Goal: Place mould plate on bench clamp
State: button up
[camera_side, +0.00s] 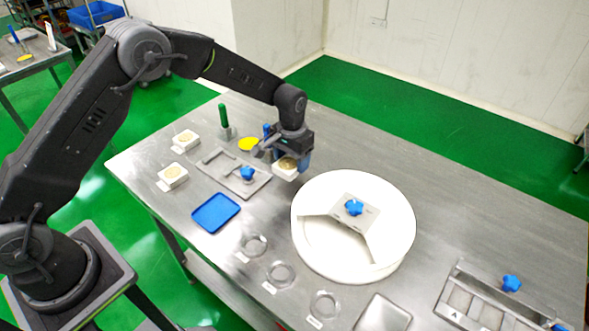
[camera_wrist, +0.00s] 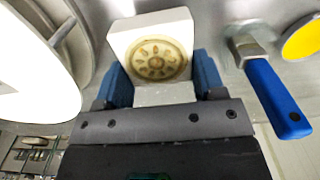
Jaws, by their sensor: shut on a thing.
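The mould plate (camera_side: 285,169) is a white block with a round, tan patterned face. My gripper (camera_side: 289,158) is shut on it, to the right of the clamp and near the white drum. In the wrist view the mould plate (camera_wrist: 152,50) sits between the two blue fingers of my gripper (camera_wrist: 161,82), its patterned face showing. What looks like the bench clamp (camera_side: 225,170) is a flat grey metal fixture with a blue star knob (camera_side: 247,174). Its bed looks empty. Whether the held plate touches the bench cannot be told.
Two similar white plates (camera_side: 186,140) (camera_side: 172,177) lie left of the clamp. A blue tray (camera_side: 215,213) lies in front. A white drum (camera_side: 312,251) bears another knobbed fixture. A green-handled tool (camera_side: 224,116), a yellow disc (camera_side: 248,144) and a blue-handled tool (camera_wrist: 270,90) are close by.

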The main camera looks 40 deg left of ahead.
aim_at(292, 160)
jog(key=shift+f, duration=1.75)
jog(key=shift+f, duration=0.1)
jog(key=o, duration=1)
jog(key=shift+o, duration=0.2)
notch_tip(292, 160, up, 12)
jog(key=shift+r, duration=0.15)
